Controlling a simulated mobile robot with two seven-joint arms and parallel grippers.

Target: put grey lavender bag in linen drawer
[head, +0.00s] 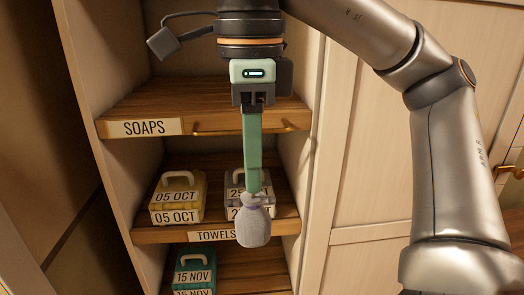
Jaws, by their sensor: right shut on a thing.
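My right gripper (254,190) hangs down from the top of the head view, in front of the open wardrobe. Its long green fingers are shut on the neck of the grey lavender bag (254,228). The bag hangs upright below the fingertips, in front of the front edge of the shelf marked TOWELS, and covers part of that edge. No label reading linen shows, so I cannot make out the linen drawer. My left gripper is not in view.
The wardrobe has a shelf marked SOAPS (150,127) with a brass rail (245,130). On the TOWELS shelf (165,235) stand a yellow case (178,200) and a grey case (234,190), partly hidden. A teal case (194,268) sits lower. A pale door (360,150) is at right.

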